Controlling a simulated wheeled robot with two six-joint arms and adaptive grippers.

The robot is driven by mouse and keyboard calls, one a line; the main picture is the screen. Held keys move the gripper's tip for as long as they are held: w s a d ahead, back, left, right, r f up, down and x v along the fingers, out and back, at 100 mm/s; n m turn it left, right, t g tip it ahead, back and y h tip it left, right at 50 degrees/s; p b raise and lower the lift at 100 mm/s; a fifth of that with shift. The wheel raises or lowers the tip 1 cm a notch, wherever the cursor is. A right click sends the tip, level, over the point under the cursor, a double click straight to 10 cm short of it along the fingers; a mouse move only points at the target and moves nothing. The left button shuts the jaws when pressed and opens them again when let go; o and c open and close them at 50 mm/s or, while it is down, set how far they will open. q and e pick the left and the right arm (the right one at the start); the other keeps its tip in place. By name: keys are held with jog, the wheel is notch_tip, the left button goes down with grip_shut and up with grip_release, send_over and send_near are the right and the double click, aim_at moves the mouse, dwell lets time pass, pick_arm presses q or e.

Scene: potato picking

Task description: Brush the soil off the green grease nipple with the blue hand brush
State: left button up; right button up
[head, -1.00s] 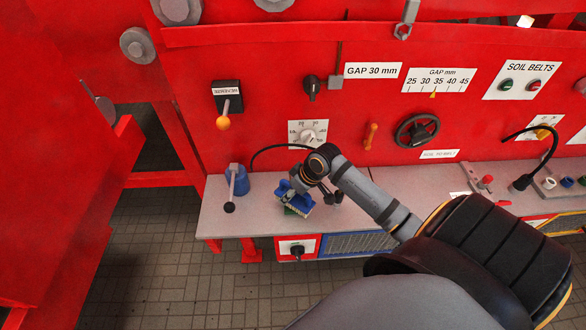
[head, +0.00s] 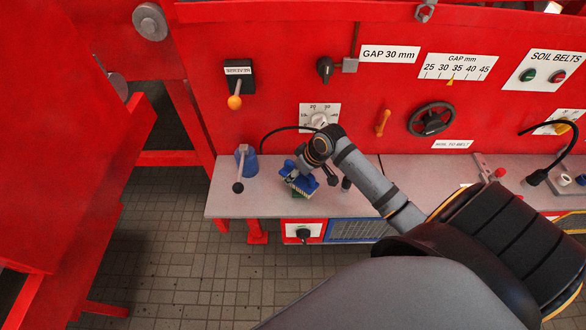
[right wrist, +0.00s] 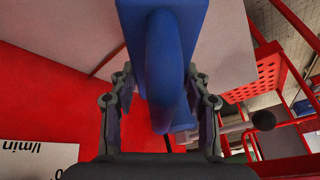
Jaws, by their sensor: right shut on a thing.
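My right gripper (head: 312,171) reaches over the grey ledge from the right. It is shut on the blue hand brush (head: 300,186), whose pale bristles point down toward the ledge. In the right wrist view, the fingers (right wrist: 160,108) sit on either side of the blue handle (right wrist: 170,50). A little green shows at the brush's underside in the head view. The brush and gripper cover most of that spot, so I cannot tell whether the bristles touch the green nipple. No soil can be made out there. My left gripper is not in view.
A black cable (head: 281,130) arches behind. The red panel (head: 290,80) carries a dial, handwheel (head: 431,120) and levers. Black knobs stand close to the gripper's right.

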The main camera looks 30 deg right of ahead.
jog(key=shift+s+d, duration=0.15)
jog(key=shift+s, duration=0.25)
jog(key=shift+w+r, duration=0.1)
jog(key=shift+r, duration=3.4)
